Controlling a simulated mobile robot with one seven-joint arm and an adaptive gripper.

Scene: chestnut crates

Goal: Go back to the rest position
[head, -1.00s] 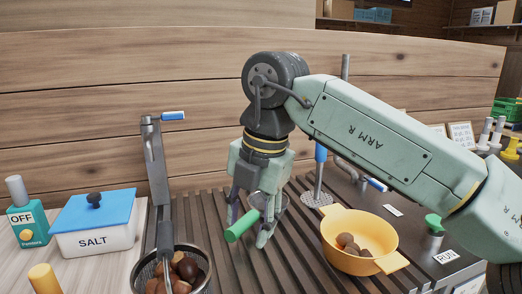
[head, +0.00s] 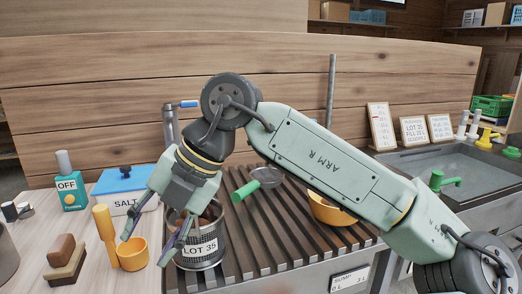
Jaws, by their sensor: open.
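My gripper (head: 146,248) is open, with nothing between its fingers. It points down and to the left, in front of the mesh basket (head: 205,262) labelled LOT 35 in the picture, with its fingertips near a small yellow-orange cup (head: 132,258). My gripper and arm hide part of the basket and its brown contents. A green-handled tool (head: 245,191) with a round head lies on the slatted rack, apart from my gripper. My arm partly covers a yellow bowl (head: 325,211) to the right.
A sink (head: 440,158) is at the right. The slatted rack (head: 285,235) is largely bare.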

